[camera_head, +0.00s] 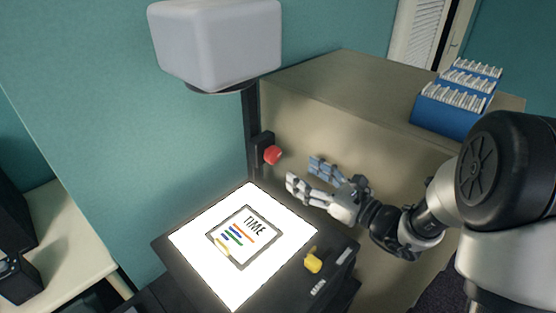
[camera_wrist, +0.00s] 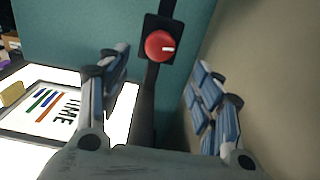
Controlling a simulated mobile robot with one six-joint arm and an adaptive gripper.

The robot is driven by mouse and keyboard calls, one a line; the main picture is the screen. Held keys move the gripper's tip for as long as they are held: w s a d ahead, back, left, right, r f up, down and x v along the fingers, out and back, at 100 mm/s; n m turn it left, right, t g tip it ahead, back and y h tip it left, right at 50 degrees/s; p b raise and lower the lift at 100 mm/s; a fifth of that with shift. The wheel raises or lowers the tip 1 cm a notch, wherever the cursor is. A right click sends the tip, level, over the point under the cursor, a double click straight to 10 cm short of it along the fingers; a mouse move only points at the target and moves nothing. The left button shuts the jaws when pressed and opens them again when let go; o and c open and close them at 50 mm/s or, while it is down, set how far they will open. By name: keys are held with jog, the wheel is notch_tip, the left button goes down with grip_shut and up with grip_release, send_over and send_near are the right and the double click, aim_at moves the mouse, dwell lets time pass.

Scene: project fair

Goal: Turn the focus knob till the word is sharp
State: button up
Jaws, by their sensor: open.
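The red focus knob (camera_head: 272,155) sits on a black block on the projector's upright post. In the wrist view the knob (camera_wrist: 160,46) faces me, with a white mark pointing right. My gripper (camera_head: 306,174) is open and empty, just to the right of and below the knob in the head view, not touching it. In the wrist view its two fingers (camera_wrist: 160,90) stand wide apart, with the knob beyond them and between them. A framed sheet (camera_head: 243,236) with the word TIME and coloured stripes lies on the bright projector stage (camera_head: 195,238). No projected word shows in either view.
The grey projector head (camera_head: 216,42) is above the stage on the black post (camera_head: 252,122). Blue boxes (camera_head: 445,117) of white slides stand on a beige cabinet (camera_head: 335,85) close behind my arm.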

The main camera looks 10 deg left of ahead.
aim_at(276, 157)
jog(key=b+x, duration=0.1)
jog(key=x, duration=0.8)
jog(key=shift+w+a, duration=0.15)
jog(key=shift+a, duration=0.15)
jog(key=c, duration=1.1)
jog(key=shift+o, duration=0.2)
jog(key=shift+r+m+p, duration=0.2)
jog(key=shift+m+p, duration=1.75)
jog(key=shift+m, duration=0.35)
jog(key=shift+f+m, duration=0.15)
jog(key=shift+m, duration=0.35)
jog(key=o, duration=1.1)
jog(key=shift+c, duration=0.2)
